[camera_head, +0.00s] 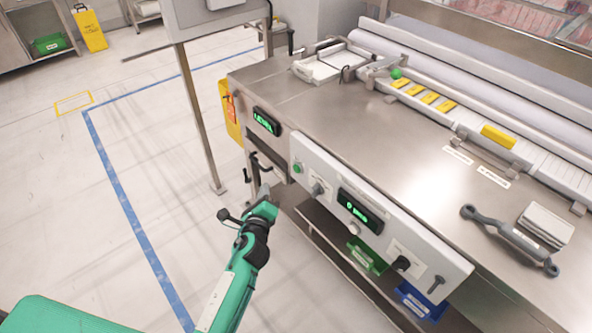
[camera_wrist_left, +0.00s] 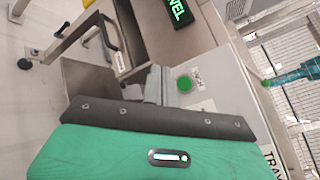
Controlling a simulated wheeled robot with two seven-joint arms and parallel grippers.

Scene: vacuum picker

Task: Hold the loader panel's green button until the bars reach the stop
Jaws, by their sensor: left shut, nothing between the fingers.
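The loader panel (camera_head: 325,178) is a pale strip along the front of the steel bench. Its green button (camera_head: 297,168) sits at the panel's left end. The button also shows in the left wrist view (camera_wrist_left: 184,84), just right of the fingers. My left gripper (camera_head: 265,191) is shut and empty, in front of the bench, left of and below the button in the head view. In the left wrist view its fingers (camera_wrist_left: 153,85) appear beside the button, apart from it in the picture. A panel display (camera_head: 360,210) glows green, too small to read. My right gripper is not in view.
A second green display (camera_head: 266,121) is on the bench front. Knobs (camera_head: 402,263) are along the panel. Green (camera_head: 366,257) and blue (camera_head: 416,300) bins sit below. A grey wrench-like tool (camera_head: 510,238) lies on the bench. Open floor lies left, with a blue line.

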